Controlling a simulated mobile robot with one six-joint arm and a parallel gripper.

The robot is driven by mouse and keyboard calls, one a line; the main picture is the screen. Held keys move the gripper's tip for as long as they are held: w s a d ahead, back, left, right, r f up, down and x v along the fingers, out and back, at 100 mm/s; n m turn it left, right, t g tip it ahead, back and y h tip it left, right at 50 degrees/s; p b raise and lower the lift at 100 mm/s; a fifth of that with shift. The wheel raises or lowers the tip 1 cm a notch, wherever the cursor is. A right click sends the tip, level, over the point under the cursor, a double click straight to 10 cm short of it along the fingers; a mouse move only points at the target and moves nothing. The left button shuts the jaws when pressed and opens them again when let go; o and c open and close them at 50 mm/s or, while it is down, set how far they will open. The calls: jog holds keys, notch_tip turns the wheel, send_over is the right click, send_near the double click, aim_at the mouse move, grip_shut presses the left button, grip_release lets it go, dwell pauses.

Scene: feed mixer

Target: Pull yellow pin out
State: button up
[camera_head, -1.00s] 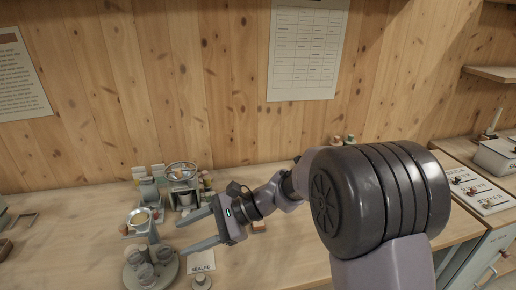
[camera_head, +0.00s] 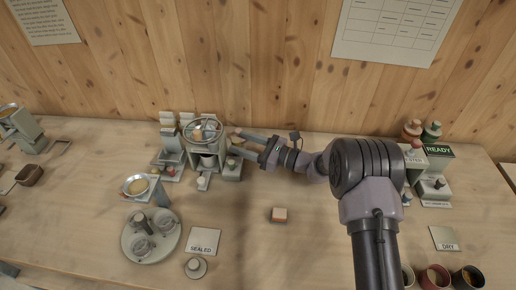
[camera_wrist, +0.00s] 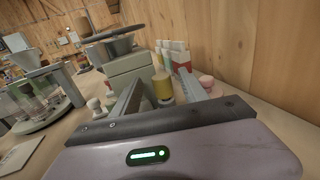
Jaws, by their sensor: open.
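A yellow cylinder (camera_wrist: 162,86), which looks like the yellow pin, stands upright between my fingers in the wrist view, with gaps on both sides. In the head view a small yellow spot (camera_head: 231,162) shows just below my fingers, at the right side of the grey mixer (camera_head: 203,144) with a handwheel on top. My gripper (camera_head: 236,142) is open and empty, reaching in from the right beside the mixer. It also shows in the wrist view (camera_wrist: 160,78). I cannot tell how the pin is seated.
In the wrist view several pale bottles (camera_wrist: 175,55) stand behind the pin near the wooden wall. The bench right of the mixer is mostly clear.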

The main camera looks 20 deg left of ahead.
jog(key=shift+a, duration=0.35)
jog(key=shift+c, duration=0.3)
grip_shut()
jog(key=shift+r, duration=0.15)
notch_tip(320, 180, up, 7)
jog(key=p, duration=0.4)
dwell(0.5)
